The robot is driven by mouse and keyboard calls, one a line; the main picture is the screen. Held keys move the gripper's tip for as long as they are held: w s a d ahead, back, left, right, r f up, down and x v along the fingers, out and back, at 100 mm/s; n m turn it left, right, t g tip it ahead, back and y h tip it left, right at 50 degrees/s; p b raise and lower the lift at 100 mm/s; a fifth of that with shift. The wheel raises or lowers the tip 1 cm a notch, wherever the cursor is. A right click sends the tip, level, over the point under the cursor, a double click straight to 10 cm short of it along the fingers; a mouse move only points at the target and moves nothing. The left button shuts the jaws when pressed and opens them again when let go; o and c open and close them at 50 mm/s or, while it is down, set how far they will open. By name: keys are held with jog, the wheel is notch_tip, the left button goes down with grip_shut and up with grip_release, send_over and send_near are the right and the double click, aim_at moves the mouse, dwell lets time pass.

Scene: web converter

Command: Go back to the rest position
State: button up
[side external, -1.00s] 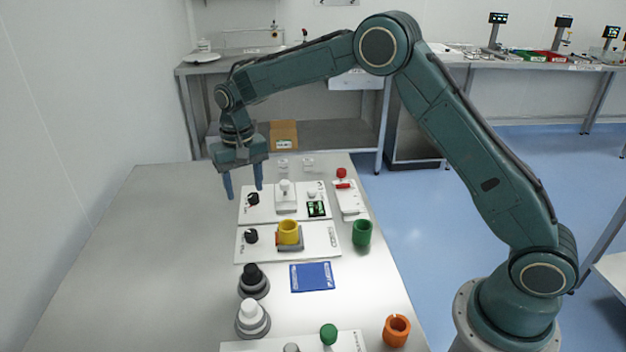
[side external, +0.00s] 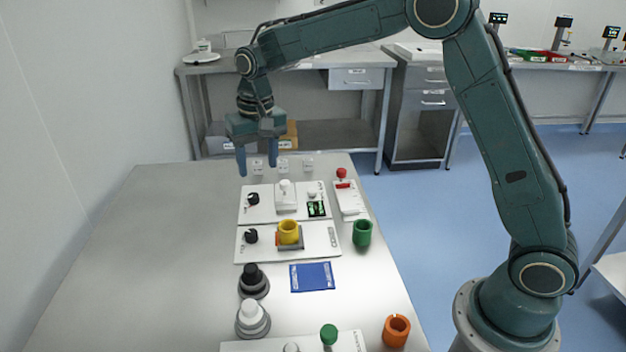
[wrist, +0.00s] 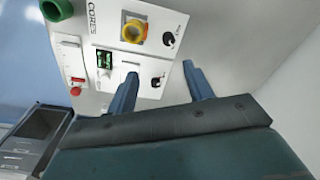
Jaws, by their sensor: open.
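My gripper (side external: 257,158) is open and empty. It hangs above the far end of the metal table (side external: 165,235), behind the two white panels. In the wrist view its two blue fingers (wrist: 160,82) are spread apart, with nothing between them. The far white panel (side external: 268,206) carries a black knob, a white block and a small green display. The near white panel (side external: 268,249) carries a black knob and a yellow ring (side external: 289,231), which also shows in the wrist view (wrist: 134,32).
A green cup (side external: 362,233), a blue card (side external: 312,277), an orange ring (side external: 396,331) and a narrow white panel with a red button (side external: 342,173) are on the table. Two round-based knobs (side external: 252,320) stand at the left. Small clear blocks (side external: 283,166) sit near the far edge. The table's left side is clear.

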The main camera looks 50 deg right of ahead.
jog(key=s+d+r+n+t, duration=0.1)
jog(key=s+d+r, duration=0.1)
jog(key=s+r, duration=0.5)
jog(key=s+d+r+n+t, duration=0.15)
jog(key=s+r, duration=0.25)
jog(key=s, duration=0.6)
jog(key=s+d+f+t, duration=0.1)
jog(key=s, duration=0.7)
jog(key=s+d+f+n+t, duration=0.1)
jog(key=s, duration=0.7)
jog(key=shift+s+f, duration=0.25)
jog(key=shift+s, duration=0.15)
